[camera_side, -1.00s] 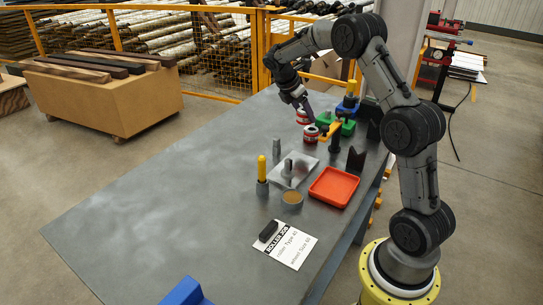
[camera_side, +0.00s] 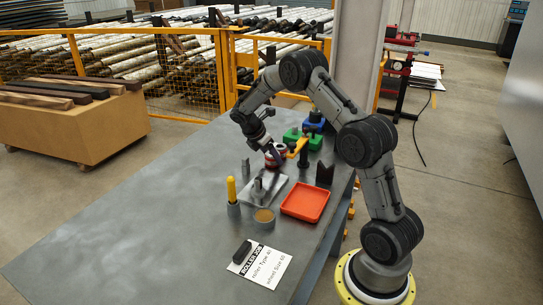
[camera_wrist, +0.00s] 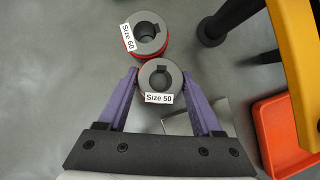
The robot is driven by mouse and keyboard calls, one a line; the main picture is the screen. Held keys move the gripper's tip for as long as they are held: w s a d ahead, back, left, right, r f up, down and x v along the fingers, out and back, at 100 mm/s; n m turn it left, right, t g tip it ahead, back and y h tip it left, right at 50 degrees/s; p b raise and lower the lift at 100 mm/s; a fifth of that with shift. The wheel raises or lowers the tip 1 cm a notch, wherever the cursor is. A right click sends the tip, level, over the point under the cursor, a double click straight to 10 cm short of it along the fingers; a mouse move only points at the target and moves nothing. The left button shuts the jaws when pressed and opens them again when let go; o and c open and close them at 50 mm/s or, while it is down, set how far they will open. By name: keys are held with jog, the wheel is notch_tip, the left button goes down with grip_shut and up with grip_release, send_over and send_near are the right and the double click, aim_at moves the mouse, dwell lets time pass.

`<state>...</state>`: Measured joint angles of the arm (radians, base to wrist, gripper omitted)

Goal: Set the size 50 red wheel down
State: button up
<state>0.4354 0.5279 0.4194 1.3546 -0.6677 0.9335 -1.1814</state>
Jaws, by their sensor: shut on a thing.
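The size 50 wheel (camera_wrist: 160,80), a grey ring with a keyed bore and a white "Size 50" label, sits between the two purple fingers of my gripper (camera_wrist: 160,88) in the wrist view. My gripper (camera_side: 272,148) is shut on it. The size 60 wheel (camera_wrist: 147,36), grey with a red rim, lies just beyond it and partly behind it in the wrist view. In the side view a red wheel (camera_side: 275,160) shows at my gripper, and I cannot tell the two wheels apart there. The gap under the held wheel cannot be judged.
A yellow arm (camera_side: 299,147) on a dark post stands close to the right of my gripper. A metal plate (camera_side: 277,188) with a post, a red-orange tray (camera_side: 305,202), a yellow-handled tool (camera_side: 231,190) and a job card (camera_side: 262,264) are nearer. The table's left side is clear.

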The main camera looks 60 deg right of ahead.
jog(key=o, duration=1.4)
jog(key=shift+f, duration=0.1)
